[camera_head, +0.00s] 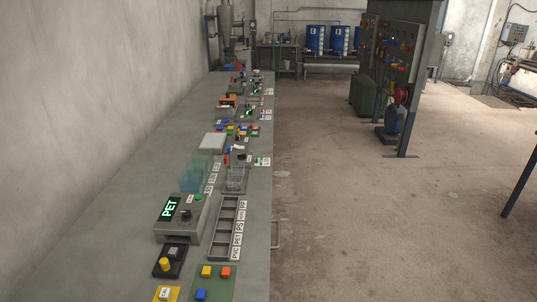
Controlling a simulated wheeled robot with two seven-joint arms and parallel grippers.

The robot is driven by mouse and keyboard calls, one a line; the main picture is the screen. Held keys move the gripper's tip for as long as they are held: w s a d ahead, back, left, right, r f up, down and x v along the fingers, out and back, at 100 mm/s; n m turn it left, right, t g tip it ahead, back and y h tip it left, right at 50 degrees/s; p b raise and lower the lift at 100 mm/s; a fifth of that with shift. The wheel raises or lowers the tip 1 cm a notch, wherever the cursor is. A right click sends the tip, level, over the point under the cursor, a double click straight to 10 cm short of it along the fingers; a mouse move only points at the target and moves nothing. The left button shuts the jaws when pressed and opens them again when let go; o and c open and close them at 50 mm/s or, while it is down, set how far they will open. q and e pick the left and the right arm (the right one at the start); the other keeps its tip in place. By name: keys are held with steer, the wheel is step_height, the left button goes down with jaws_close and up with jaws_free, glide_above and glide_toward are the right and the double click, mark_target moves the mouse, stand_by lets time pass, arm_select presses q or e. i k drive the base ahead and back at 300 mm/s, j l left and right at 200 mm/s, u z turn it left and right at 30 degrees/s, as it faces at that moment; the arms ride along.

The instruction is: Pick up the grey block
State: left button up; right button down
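The bench (130,215) runs away from me along the left wall, with many small items on it. A small light grey block with dark marks (165,294) sits on a yellow plate (176,290) at the near edge of the picture. Another small grey piece (173,251) sits on a black base beside a yellow knob (164,265). I cannot tell which of these is the grey block. Neither of my grippers is in view.
A grey box with a lit PET display (185,220) and a slotted tray (224,229) stand on the bench. A green plate (214,280) holds coloured blocks. Open floor (370,230) lies right of the bench; a tool panel (395,70) stands beyond.

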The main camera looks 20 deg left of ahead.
mark_target(173, 252)
steer(key=u, duration=1.2)
steer(key=l+u, duration=0.25)
steer(key=l, duration=1.8)
